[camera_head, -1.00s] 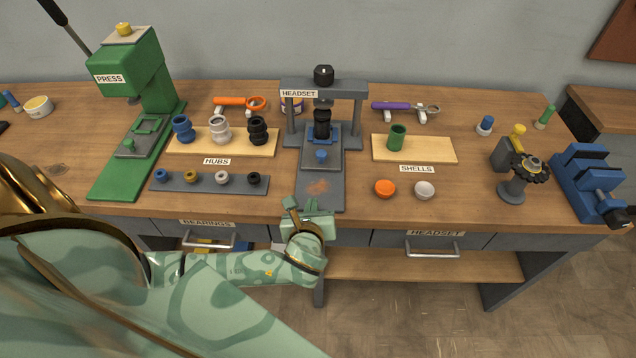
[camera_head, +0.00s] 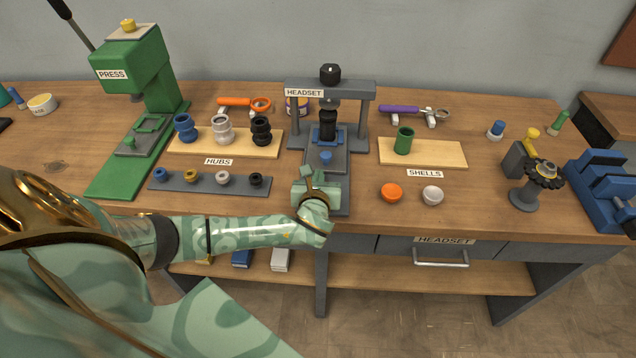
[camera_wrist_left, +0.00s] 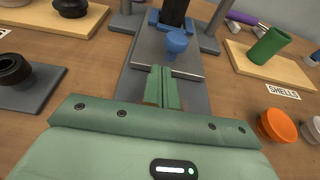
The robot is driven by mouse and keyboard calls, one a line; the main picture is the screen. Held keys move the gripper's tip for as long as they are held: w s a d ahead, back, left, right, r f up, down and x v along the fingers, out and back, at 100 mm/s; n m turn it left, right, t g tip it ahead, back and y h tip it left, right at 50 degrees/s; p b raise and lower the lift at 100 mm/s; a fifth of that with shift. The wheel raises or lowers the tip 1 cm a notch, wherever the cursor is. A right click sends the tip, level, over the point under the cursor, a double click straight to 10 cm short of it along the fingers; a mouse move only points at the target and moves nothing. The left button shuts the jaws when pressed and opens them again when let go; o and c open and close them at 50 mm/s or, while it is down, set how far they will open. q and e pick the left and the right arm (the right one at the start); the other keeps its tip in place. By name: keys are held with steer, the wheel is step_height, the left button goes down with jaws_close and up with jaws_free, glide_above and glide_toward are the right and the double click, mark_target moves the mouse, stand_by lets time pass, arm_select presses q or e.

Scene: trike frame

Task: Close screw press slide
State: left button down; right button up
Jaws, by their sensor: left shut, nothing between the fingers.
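The grey screw press (camera_head: 368,110) labelled HEADSET stands at the back middle of the bench, with a black screw knob (camera_head: 330,73) on top. Its grey slide plate (camera_head: 338,162) carries a blue knob (camera_head: 325,157) at the front. A black part (camera_head: 328,124) stands in a blue holder on it, under the crossbar. My left gripper (camera_head: 307,174) is shut and empty, over the front of the press base, just in front of the blue knob. In the left wrist view the closed fingers (camera_wrist_left: 163,74) point at the blue knob (camera_wrist_left: 177,42), with a small gap seeming to remain. My right gripper is not visible.
A board of hubs (camera_head: 274,152) and a grey strip of bearings (camera_head: 205,182) lie left of the press. A shells board (camera_head: 450,154), an orange cup (camera_head: 391,193) and a white cup (camera_head: 432,195) are on the right. The green press (camera_head: 160,80) stands far left.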

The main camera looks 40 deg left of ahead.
mark_target(319, 167)
arm_select(q)
steer(key=shift+w+a, duration=0.1)
steer(key=shift+w, duration=0.1)
steer(key=w+a, duration=0.1)
steer(key=w, duration=0.1)
steer(key=shift+w+a, duration=0.4)
steer(key=shift+s, duration=0.15)
